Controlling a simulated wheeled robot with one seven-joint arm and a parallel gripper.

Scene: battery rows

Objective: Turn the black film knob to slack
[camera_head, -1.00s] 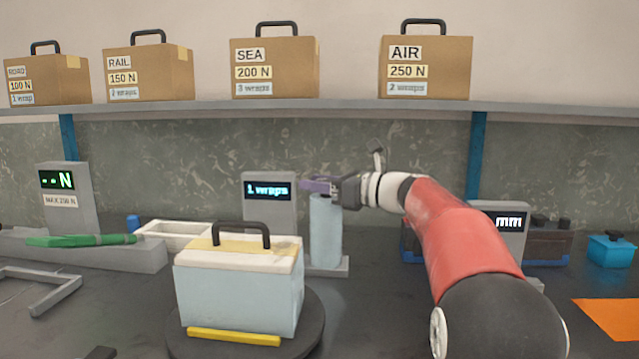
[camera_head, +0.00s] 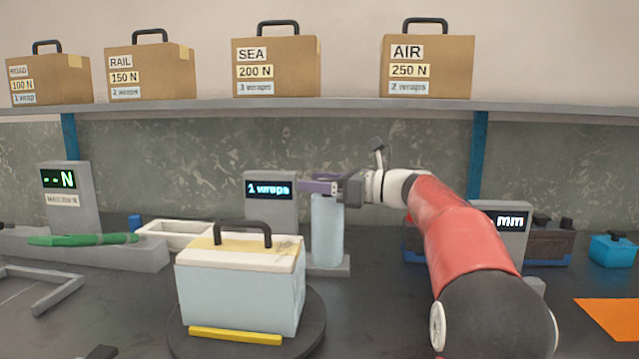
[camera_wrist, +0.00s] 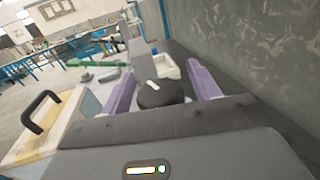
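The black film knob (camera_wrist: 160,94) with a white pointer mark shows in the wrist view, between my gripper's two purple fingers. My gripper (camera_head: 320,187) is at the top of the upright pale-blue film roll (camera_head: 326,232) in the head view. In the wrist view my gripper (camera_wrist: 163,88) looks open, with a finger on each side of the knob and small gaps visible. In the head view the fingers hide the knob. The display (camera_head: 270,189) behind the roll reads "1 wraps".
A pale-blue battery (camera_head: 240,290) with a black handle stands on a dark turntable (camera_head: 312,335), in front of the roll. A white tray (camera_head: 166,229) lies to the left. Labelled boxes (camera_head: 276,68) stand on the shelf above.

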